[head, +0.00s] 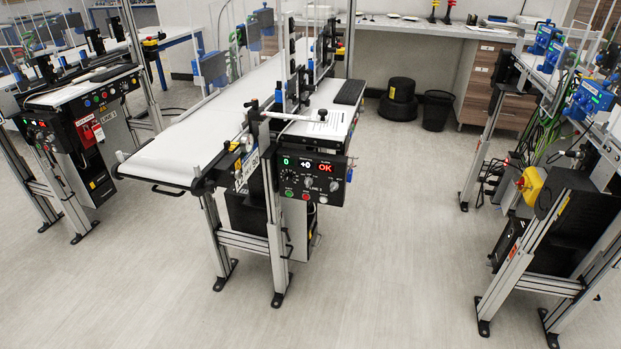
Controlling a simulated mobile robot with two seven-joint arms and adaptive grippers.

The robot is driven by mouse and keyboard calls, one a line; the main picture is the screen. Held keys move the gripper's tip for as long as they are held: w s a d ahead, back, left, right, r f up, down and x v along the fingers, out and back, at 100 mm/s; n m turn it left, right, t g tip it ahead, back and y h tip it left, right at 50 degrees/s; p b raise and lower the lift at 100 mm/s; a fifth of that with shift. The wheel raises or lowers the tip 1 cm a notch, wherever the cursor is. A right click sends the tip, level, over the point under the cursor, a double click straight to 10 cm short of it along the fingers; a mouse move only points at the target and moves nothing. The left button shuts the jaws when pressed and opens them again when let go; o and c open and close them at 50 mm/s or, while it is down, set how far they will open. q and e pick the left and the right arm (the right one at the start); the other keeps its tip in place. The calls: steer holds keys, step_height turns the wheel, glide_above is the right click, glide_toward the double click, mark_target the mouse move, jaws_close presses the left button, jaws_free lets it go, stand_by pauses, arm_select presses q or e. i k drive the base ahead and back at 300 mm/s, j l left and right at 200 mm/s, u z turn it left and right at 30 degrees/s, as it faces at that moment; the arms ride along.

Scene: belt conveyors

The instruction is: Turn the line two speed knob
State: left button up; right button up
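The middle conveyor (180,150) carries a black control panel (312,178) on its near end, facing me. The panel shows a green "0", a white "+0" and a red "OK". The lettering is too small to tell which knob sets speed, or where each one points. The conveyor's line number is not legible. Neither of my grippers is in view.
A conveyor marked "LINE 1" (90,92) stands at the left. The floor (400,270) in front and right of the panel is clear. A bin (437,110) stands under the back bench.

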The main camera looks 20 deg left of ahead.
mark_target(289, 177)
steer(key=l+u, duration=1)
steer(key=k+l+u, duration=0.15)
steer(key=l+u, duration=0.35)
